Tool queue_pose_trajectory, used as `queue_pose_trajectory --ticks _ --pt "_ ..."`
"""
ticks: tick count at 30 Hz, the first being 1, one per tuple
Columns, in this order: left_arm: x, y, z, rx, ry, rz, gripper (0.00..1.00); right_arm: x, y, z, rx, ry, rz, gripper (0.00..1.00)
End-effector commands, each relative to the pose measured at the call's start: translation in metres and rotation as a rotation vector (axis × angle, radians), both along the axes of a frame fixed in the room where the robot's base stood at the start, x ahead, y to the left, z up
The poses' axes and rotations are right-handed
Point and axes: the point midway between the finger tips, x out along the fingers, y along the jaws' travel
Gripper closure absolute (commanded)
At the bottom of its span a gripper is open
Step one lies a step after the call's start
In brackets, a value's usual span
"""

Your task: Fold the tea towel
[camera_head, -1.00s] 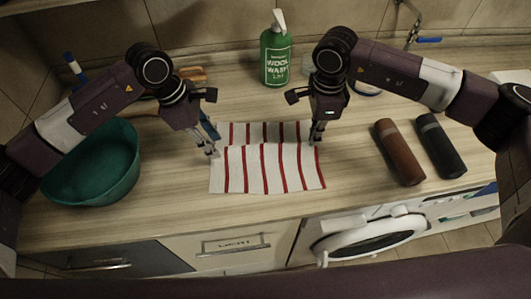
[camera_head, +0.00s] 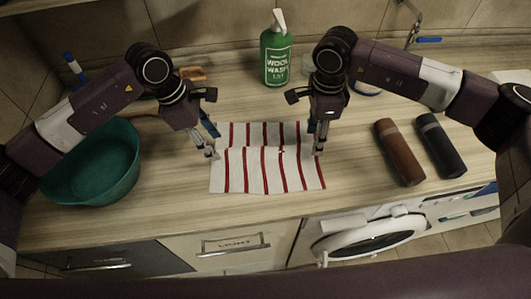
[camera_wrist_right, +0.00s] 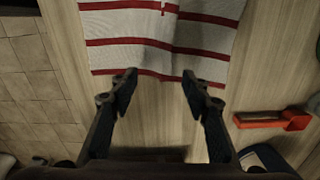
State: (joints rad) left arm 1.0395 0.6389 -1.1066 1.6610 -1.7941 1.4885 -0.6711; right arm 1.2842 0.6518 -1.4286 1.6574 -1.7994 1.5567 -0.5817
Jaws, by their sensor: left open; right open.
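The tea towel (camera_head: 265,170), white with red stripes, lies on the wooden countertop in front of me. A crease or fold edge runs across it from left to right, and its far part lies behind that line. My left gripper (camera_head: 211,153) is open at the towel's left edge, near the crease. My right gripper (camera_head: 318,150) is open at the towel's right edge. In the right wrist view the towel (camera_wrist_right: 150,40) lies beyond the spread fingers (camera_wrist_right: 160,85), with nothing between them. I cannot tell whether any fingertip touches the cloth.
A teal bowl (camera_head: 95,165) stands at left. A green wool wash bottle (camera_head: 276,55) stands at the back. A brown cylinder (camera_head: 400,152) and a black cylinder (camera_head: 441,146) lie at right. The counter's front edge is above a washing machine (camera_head: 370,236). Bare counter surrounds the towel.

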Motion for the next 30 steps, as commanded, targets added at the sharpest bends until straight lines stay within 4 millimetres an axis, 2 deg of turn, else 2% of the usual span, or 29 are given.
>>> queue_pose_trajectory --ticks 2,9,19,30 --pt "0.0 0.0 0.0 0.0 0.0 0.0 0.56 0.0 0.0 0.0 0.0 0.0 0.0 0.54" --pt "0.0 0.0 0.0 0.0 0.0 0.0 0.56 0.0 0.0 0.0 0.0 0.0 0.0 0.3" --pt "0.0 0.0 0.002 0.0 0.0 0.0 0.56 0.0 0.0 0.003 0.0 -0.001 0.0 0.3" --pt "0.0 0.0 0.017 0.0 0.0 0.0 0.56 0.0 0.0 0.038 0.001 -0.001 0.0 0.3"
